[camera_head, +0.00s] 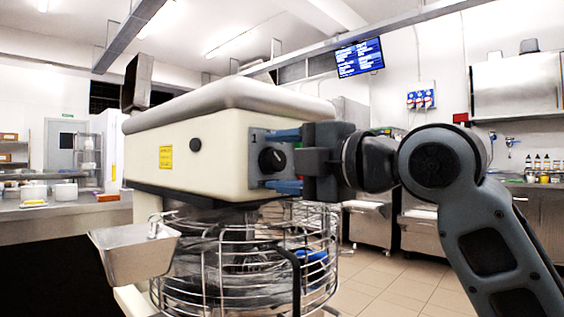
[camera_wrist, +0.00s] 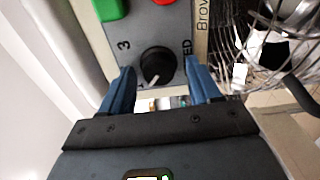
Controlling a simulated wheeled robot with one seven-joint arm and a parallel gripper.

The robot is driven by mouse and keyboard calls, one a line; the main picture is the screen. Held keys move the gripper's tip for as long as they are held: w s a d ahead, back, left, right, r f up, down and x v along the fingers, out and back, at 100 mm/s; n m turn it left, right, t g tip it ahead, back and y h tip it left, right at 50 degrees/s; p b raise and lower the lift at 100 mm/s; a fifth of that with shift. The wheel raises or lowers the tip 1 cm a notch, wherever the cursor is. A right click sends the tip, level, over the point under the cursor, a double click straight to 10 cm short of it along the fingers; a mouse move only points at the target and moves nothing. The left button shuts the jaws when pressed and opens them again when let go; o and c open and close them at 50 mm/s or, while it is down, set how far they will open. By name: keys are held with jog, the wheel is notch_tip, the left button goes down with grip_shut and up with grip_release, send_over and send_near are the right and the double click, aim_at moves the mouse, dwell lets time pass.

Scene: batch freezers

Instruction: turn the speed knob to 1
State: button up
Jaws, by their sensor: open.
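The speed knob (camera_head: 271,160) is a round black dial on the grey control panel of the cream mixer-like machine. In the wrist view the knob (camera_wrist: 157,65) shows a short white pointer line directed down and slightly left. A "3" is printed to its upper left and part of a word ending in "ED" to its right. My gripper (camera_head: 281,161) is open, with one blue finger above the knob and one below it in the head view. In the wrist view my gripper's fingers (camera_wrist: 158,70) flank the knob with visible gaps. The other position marks are hidden or unclear.
A green button (camera_wrist: 110,9) and a partly visible red button (camera_wrist: 164,2) sit on the panel beyond the knob. A wire bowl guard (camera_head: 315,255) is below the machine head, and a metal chute (camera_head: 134,255) juts out at left. Tiled floor is open at right.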

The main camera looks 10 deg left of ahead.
jog(key=v, duration=0.7)
jog(key=shift+s+d, duration=0.2)
jog(key=shift+d, duration=0.05)
